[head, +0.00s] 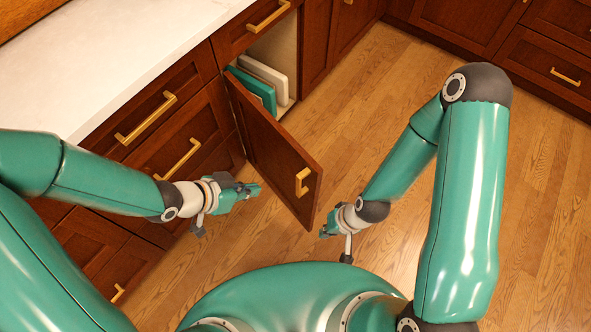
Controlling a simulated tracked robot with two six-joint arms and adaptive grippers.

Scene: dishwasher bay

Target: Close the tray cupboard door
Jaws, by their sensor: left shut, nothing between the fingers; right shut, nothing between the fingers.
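The tray cupboard door (272,148) is dark red-brown wood and stands wide open, swung out from the cabinet front. Inside the open cupboard (286,55) stand a white tray (264,76) and teal trays (252,90). My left gripper (254,190) is shut and empty, to the left of the door. My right gripper (325,233) is shut and empty, just beyond the door's lower free corner at the right; whether it touches the door is unclear.
A white countertop (110,55) runs above drawers with brass handles (146,118) at the left. More wooden cabinets (540,60) stand at the upper right. The wooden floor (375,110) to the right of the door is clear.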

